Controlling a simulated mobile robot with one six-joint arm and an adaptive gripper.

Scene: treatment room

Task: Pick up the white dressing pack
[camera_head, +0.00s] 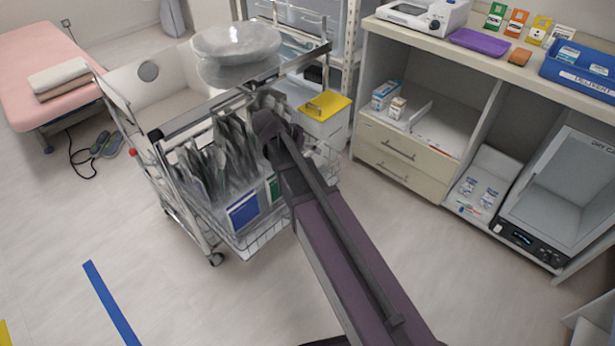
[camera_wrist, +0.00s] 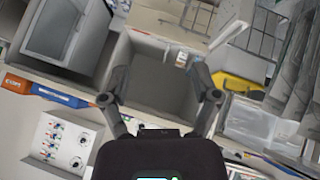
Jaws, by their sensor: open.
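I cannot tell for certain which item is the white dressing pack. White packs with blue print (camera_head: 468,186) lie in the low open compartment of the cabinet. Small white boxes (camera_head: 385,95) stand on the shelf above the drawers; a small white box (camera_wrist: 182,60) also shows near the cubby edge in the wrist view. My gripper (camera_wrist: 160,97) is open and empty, its two fingers spread in front of an open cubby. In the head view my arm crosses the cart, and the gripper itself cannot be made out.
A wire cart (camera_head: 240,238) holds upright grey pouches (camera_head: 205,170) and a blue box (camera_head: 243,210). A yellow-lidded bin (camera_head: 326,104) stands beside it. The counter (camera_head: 460,57) carries a purple tray (camera_head: 480,42) and a blue bin (camera_head: 570,75).

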